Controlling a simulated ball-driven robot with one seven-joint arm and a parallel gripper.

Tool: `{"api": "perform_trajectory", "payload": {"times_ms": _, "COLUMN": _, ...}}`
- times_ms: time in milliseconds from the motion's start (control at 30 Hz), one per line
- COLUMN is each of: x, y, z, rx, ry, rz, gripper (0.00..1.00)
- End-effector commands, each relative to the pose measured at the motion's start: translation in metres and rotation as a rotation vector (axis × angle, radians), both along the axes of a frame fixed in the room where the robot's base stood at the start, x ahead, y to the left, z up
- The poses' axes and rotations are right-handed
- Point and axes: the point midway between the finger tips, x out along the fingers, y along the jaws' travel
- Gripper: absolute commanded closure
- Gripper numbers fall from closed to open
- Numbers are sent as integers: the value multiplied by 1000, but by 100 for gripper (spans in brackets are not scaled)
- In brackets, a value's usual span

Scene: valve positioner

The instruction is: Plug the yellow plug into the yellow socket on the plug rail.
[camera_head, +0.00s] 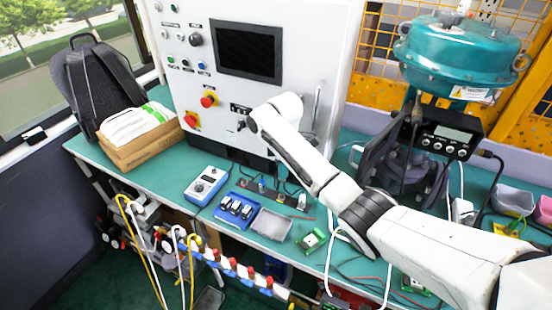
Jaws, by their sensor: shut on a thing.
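My arm reaches in from the lower right, and its white links end in front of the grey cabinet. I cannot make out my gripper's fingers, and no yellow plug can be told apart at the arm's end. A low dark strip (272,194) with small blocks and thin leads lies on the green bench in front of the cabinet. It may be the plug rail, but it is too small to be sure, and no yellow socket can be told on it.
A blue-and-white meter (206,186), a blue tray of switches (235,210) and a grey tray (271,224) stand along the bench's front. A teal actuator (458,55) stands at the right. A white bar with red and blue fittings (240,270) runs below the bench edge.

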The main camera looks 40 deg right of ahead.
Motion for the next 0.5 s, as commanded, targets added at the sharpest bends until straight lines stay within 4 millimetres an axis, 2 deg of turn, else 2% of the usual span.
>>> {"api": "perform_trajectory", "payload": {"times_ms": 267, "x": 0, "y": 0, "z": -7, "rx": 0, "ry": 0, "rz": 0, "gripper": 100}}
{"api": "perform_trajectory", "payload": {"times_ms": 500, "x": 0, "y": 0, "z": -25, "rx": 0, "ry": 0, "rz": 0, "gripper": 100}}
